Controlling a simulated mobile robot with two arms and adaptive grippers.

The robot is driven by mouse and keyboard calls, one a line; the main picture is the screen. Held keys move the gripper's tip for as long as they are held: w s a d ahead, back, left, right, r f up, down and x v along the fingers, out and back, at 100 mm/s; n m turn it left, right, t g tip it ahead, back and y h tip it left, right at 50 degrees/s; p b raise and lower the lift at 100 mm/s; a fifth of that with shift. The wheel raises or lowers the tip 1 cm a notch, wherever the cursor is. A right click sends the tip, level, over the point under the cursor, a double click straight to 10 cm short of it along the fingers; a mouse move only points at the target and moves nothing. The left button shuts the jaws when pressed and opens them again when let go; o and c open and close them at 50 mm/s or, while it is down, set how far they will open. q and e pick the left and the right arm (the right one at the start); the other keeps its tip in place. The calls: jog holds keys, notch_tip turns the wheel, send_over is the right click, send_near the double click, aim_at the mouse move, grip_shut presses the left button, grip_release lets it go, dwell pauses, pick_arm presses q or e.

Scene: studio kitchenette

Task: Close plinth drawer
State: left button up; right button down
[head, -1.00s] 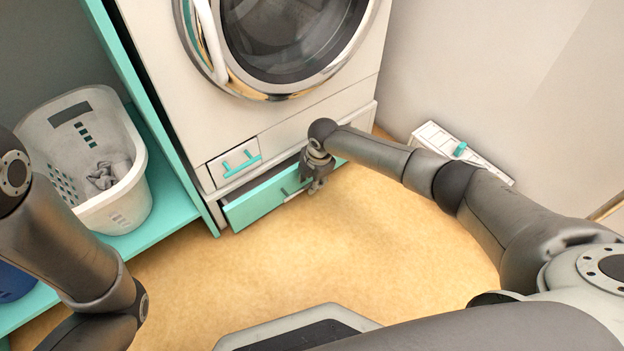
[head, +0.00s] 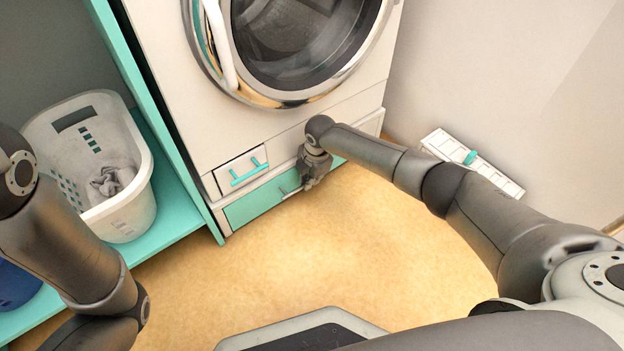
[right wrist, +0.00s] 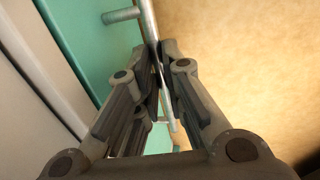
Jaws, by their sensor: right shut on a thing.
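The plinth drawer (head: 253,203) has a teal front and sits low under the white washing machine (head: 262,128). Its front now looks close to flush with the plinth; whether a small gap is left I cannot tell. My right gripper (head: 309,184) is at the drawer front, hiding part of it. In the right wrist view, the gripper (right wrist: 160,60) is shut on the drawer's grey bar handle (right wrist: 146,18), beside the teal front (right wrist: 82,55). My left arm shows at the left of the head view, but its gripper is out of the frame.
A small white drawer with a teal handle (head: 249,172) is above the plinth drawer. A white laundry basket (head: 133,213) with cloth stands on a teal shelf (head: 160,232) at left. A white slatted object (head: 498,181) lies by the right wall. The tan floor in front is clear.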

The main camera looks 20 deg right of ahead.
jog(key=c, duration=1.5)
grip_release()
jog(key=shift+w+a, duration=0.1)
jog(key=shift+w, duration=0.2)
jog(key=shift+s+r, duration=0.1)
jog(key=r, duration=0.4)
jog(key=s+r, duration=0.1)
jog(key=r, duration=0.2)
jog(key=s+d+r, duration=0.1)
jog(key=r, duration=0.3)
jog(key=shift+r, duration=0.3)
